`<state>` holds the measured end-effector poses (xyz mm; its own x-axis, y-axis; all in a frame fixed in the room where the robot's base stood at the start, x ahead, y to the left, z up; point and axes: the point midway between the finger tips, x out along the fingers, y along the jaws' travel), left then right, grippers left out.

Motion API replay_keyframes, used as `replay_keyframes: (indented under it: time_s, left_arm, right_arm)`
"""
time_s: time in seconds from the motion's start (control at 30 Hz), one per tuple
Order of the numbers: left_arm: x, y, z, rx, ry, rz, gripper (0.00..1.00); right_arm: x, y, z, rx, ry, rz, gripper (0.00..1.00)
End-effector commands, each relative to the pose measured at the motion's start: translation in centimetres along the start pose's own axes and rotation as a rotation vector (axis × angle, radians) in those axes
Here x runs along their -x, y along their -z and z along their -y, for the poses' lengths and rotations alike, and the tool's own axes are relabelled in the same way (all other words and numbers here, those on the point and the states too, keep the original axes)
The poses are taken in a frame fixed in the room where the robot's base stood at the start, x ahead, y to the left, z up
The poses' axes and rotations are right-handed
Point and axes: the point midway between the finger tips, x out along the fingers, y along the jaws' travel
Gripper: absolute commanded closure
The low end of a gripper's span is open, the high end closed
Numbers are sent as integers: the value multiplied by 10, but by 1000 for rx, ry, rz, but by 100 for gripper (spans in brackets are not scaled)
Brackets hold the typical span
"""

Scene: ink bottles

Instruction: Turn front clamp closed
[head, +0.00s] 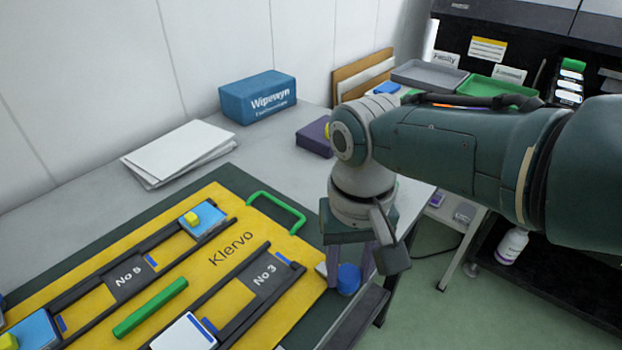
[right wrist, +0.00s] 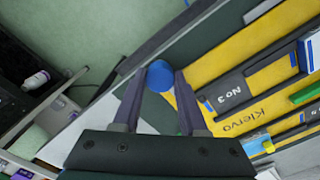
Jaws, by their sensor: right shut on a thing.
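A blue round knob (head: 349,281) sits at the right edge of the yellow Klervo board (head: 232,221); it looks like the clamp's handle. My right gripper (head: 349,269) points down over it with a finger on each side. In the right wrist view the blue knob (right wrist: 160,77) is between the fingertips of my right gripper (right wrist: 158,71), which is shut on it. The rest of the clamp is hidden, so I cannot tell how far it is turned. My left gripper is out of view.
The board carries dark rails, No 5 (head: 129,276) and No 3 (head: 268,284) plates, and green handles (head: 150,307). White sheets (head: 178,152) and a blue box (head: 257,97) lie behind it. The table's right edge is close to my gripper.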

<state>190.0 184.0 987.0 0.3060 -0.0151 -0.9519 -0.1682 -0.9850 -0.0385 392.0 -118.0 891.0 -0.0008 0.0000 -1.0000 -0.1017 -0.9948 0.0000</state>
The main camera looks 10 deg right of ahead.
Motion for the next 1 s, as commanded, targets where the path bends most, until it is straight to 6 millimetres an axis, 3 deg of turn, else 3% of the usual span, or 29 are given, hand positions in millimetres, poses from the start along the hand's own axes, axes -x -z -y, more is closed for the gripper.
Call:
replay_keyframes:
  time_s: [0.6, 0.63, 0.87, 1.0]
  left_arm:
    - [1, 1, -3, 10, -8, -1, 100]
    - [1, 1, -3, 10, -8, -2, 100]
    - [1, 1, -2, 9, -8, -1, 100]
    - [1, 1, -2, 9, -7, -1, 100]
  right_arm:
    - [2, 1, 1, -38, 2, -2, 100]
    - [2, 1, 1, -38, 2, -2, 55]
    - [1, 1, 0, -37, 1, -1, 29]
    - [1, 0, 0, -36, 1, -1, 28]
